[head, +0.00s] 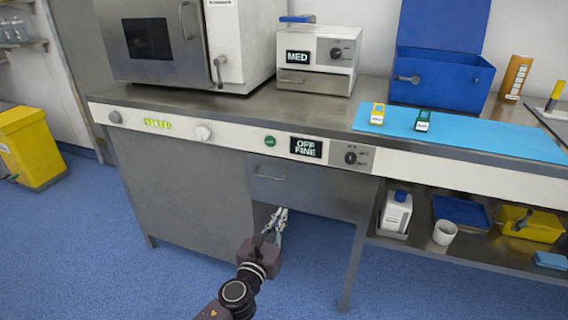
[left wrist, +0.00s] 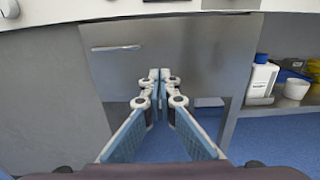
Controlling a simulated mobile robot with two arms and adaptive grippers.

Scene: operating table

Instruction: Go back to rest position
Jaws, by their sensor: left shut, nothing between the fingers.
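My left gripper (head: 280,219) is low in front of the operating table (head: 190,112), below the steel drawer (head: 300,190) with its bar handle. In the left wrist view the gripper (left wrist: 154,75) points at the drawer front (left wrist: 190,55), its fingertips together and nothing between them. The drawer handle (left wrist: 116,48) is left of the fingertips there, apart from them. The drawer looks closed. My right gripper shows in neither view.
On the table top stand a large steel-doored device (head: 160,45), a white box unit reading MED (head: 318,58), an open blue box (head: 440,78) and a light blue mat (head: 470,133) with small yellow and green items. A lower shelf (head: 415,235) holds containers. Blue floor is clear in front.

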